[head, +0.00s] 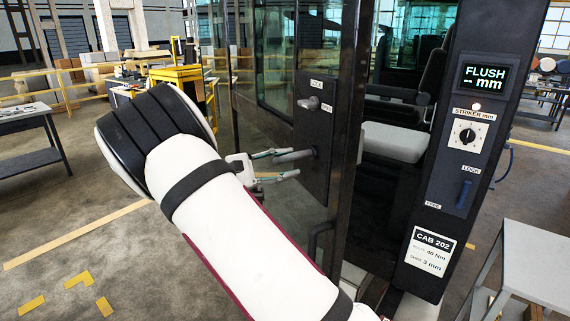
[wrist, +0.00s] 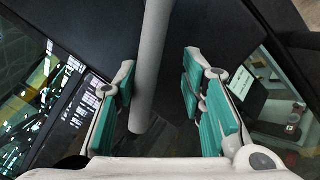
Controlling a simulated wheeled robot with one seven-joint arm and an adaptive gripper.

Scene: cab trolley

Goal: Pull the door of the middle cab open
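The cab door (head: 313,125) is a dark panel with glass; it stands ajar, with the cab's interior showing between its edge and the post marked CAB 202. A grey bar handle (head: 296,156) sticks out from the panel, and it also shows in the wrist view (wrist: 150,70). My gripper (head: 286,164) is at the handle. In the wrist view my gripper (wrist: 160,62) is open, with green-padded fingers on either side of the bar and a gap on both sides. A small lock knob (head: 309,103) sits above the handle, beside LOCK and OPEN labels.
The post (head: 455,150) at the right carries a display reading FLUSH -- mm, a striker dial (head: 466,133) and a blue lock lever (head: 464,194). A grey seat (head: 397,142) is inside the cab. A grey table (head: 535,262) stands at right. Open floor (head: 75,215) lies at left.

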